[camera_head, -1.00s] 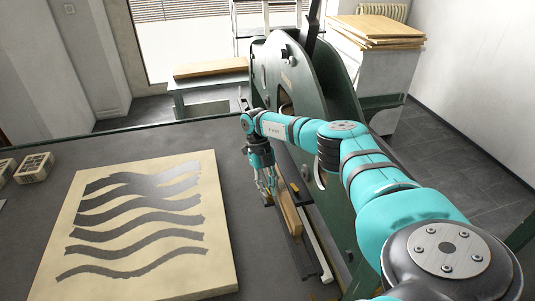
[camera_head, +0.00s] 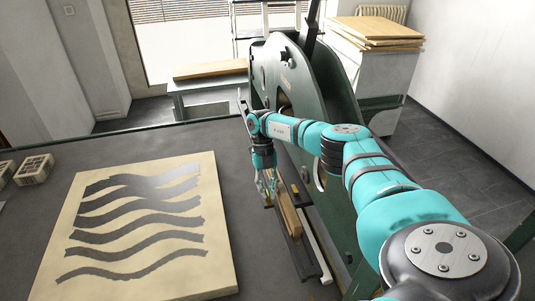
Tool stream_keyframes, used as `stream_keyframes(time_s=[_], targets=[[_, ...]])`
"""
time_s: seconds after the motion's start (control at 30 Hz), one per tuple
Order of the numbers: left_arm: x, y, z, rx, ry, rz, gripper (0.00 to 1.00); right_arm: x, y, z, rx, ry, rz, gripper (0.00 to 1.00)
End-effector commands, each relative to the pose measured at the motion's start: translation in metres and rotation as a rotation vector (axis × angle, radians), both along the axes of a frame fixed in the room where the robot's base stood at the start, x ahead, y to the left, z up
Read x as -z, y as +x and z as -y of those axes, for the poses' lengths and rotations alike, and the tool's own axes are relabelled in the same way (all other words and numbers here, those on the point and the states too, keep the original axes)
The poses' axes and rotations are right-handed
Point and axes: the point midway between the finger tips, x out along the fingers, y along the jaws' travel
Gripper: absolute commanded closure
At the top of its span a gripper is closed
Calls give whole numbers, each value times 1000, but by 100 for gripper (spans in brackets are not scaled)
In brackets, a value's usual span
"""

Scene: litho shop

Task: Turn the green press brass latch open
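The green press (camera_head: 318,92) stands right of centre, with its tall dark green side frame facing me. My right gripper (camera_head: 268,190) points down beside the press, at the near end of its frame, just above the bar with the wooden strip. Its fingers are small, and I cannot tell how far apart they are or whether they touch anything. I cannot make out the brass latch for certain; my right gripper and arm cover part of that area. My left gripper is not in view.
A pale board with dark wavy stripes (camera_head: 135,255) lies on the grey press bed (camera_head: 45,205) at left. A wooden strip (camera_head: 290,216) lies along a dark bar below my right gripper. Small pale crates (camera_head: 34,169) sit at far left. Stacked boards (camera_head: 376,29) top a white cabinet behind.

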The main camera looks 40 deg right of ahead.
Motion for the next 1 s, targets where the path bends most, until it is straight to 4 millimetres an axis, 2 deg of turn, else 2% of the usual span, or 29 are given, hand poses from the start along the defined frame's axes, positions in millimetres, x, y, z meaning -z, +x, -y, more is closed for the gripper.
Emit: stream_keyframes(time_s=[0.03,0.17,0.73,0.87,1.0], targets=[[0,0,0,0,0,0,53,-2,2,1,4,-2,8,88],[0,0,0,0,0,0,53,-2,2,1,3,-2,5,71],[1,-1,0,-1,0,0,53,0,0,0,-21,-2,0,71],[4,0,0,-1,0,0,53,1,1,-1,-132,-2,0,71],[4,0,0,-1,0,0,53,-1,2,-2,-373,-3,1,71]])
